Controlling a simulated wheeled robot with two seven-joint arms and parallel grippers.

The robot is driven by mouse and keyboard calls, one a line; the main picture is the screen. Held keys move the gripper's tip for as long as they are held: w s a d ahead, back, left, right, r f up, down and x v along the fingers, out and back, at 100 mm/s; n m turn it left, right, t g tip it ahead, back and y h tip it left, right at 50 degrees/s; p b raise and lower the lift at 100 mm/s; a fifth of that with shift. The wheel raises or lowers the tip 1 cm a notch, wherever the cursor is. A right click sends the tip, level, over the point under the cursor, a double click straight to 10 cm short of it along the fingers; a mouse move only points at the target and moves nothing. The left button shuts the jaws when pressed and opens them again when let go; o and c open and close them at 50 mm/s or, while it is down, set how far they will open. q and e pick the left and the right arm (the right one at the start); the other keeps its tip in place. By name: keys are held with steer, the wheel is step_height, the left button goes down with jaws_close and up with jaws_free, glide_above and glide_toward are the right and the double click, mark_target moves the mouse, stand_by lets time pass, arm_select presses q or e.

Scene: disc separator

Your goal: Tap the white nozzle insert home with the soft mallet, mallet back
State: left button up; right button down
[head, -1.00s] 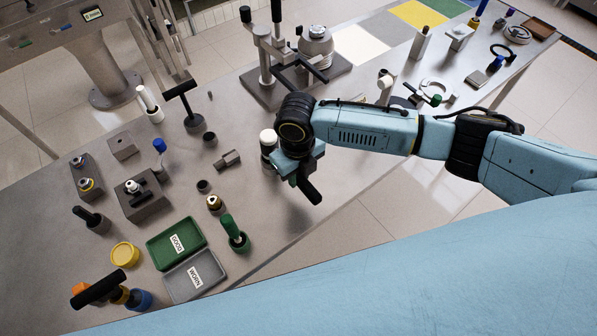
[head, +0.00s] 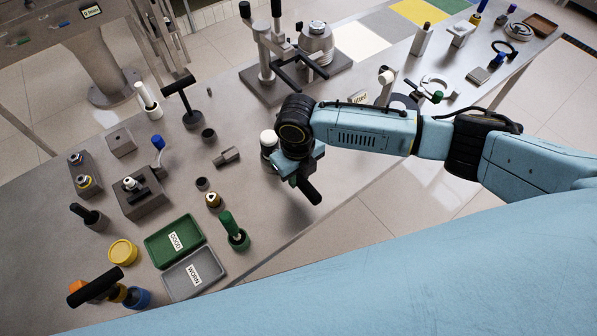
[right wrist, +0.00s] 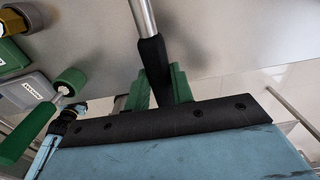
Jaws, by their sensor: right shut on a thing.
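My right gripper (head: 303,178) is shut on the black grip of the soft mallet (head: 311,192), above the table's front edge. A head with a white face (head: 268,137) shows just left of the gripper and appears to be the mallet's. In the right wrist view the black grip (right wrist: 153,62) sits between the green jaws (right wrist: 160,90), and a steel shaft runs out of the top of the picture. The white nozzle insert (head: 129,182) appears to stand in a grey block (head: 143,207) with a black handle, left of the gripper and apart from it. My left gripper is not in view.
A green tray (head: 160,256) and a grey tray (head: 180,289) lie at the front left. A green-handled tool (head: 231,226) stands between them and my gripper. A lever press (head: 300,75) stands behind my right arm. Several small holders fill the left; bare table lies around a small grey part (head: 226,157).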

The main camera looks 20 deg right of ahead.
stand_by(0.4)
steer(key=shift+f+b, duration=0.6)
steer(key=shift+f, duration=0.3)
steer(key=c, duration=1.5)
jaws_free()
steer(key=shift+r, duration=0.15)
steer(key=o, duration=0.4)
steer(key=shift+s+d+p, duration=0.1)
steer(key=shift+s+p, duration=0.15)
steer(key=shift+p, duration=0.1)
steer(key=s+d+p, duration=0.1)
steer(key=s+p, duration=0.1)
steer(key=s, duration=0.1)
steer(key=s+d+p, duration=0.1)
steer(key=s+p, duration=0.1)
steer(key=s, duration=0.1)
steer(key=s+d+p, duration=0.1)
steer(key=s+p, duration=0.1)
steer(key=s, duration=0.1)
steer(key=shift+d, duration=0.15)
